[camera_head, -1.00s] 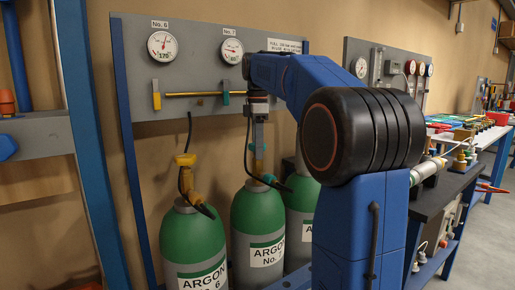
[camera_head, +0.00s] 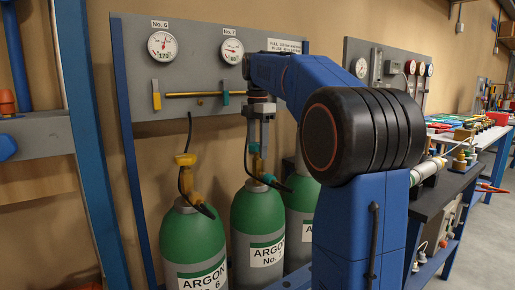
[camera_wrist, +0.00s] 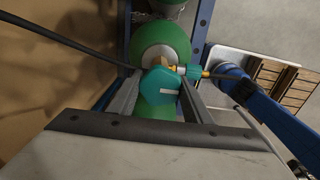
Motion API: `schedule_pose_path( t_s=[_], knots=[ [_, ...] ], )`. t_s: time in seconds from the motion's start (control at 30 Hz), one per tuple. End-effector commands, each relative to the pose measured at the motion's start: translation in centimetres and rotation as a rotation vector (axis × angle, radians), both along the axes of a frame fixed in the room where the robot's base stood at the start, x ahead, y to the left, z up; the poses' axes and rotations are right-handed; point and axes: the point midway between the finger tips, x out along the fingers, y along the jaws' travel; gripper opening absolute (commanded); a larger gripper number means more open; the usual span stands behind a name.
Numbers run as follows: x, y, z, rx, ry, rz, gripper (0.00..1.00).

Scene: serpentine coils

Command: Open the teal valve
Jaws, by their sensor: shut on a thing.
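The teal valve knob (camera_wrist: 160,85) sits on top of the green cylinder marked Argon No. 7 (camera_head: 258,222). It also shows small in the head view (camera_head: 254,149). My gripper (camera_head: 258,148) points down over this cylinder. In the wrist view, its fingers (camera_wrist: 160,90) are on both sides of the teal knob, shut on it. A brass and teal hose fitting (camera_wrist: 190,71) sticks out to the right of the knob. The gauge No. 7 (camera_head: 232,51) hangs on the panel above; its reading is too small to tell surely.
The Argon No. 6 cylinder (camera_head: 193,243) with a yellow valve (camera_head: 185,160) stands at left. A third green cylinder (camera_head: 301,210) stands close at right. The grey panel (camera_head: 190,30) behind carries a yellow lever (camera_head: 156,95) and a teal lever (camera_head: 224,98). Black hoses hang near the valves.

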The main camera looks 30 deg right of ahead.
Motion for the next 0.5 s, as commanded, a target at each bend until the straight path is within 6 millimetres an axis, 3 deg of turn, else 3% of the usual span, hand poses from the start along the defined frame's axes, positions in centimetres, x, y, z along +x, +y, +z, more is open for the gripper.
schedule_pose_path(
  t_s=[0.17, 0.5],
  knots=[
    [0.02, -0.01, 0.06, 0.0, -0.002, 0.107, 0.13],
    [0.02, -0.01, 0.06, -0.001, -0.002, 0.136, 0.13]
  ],
)
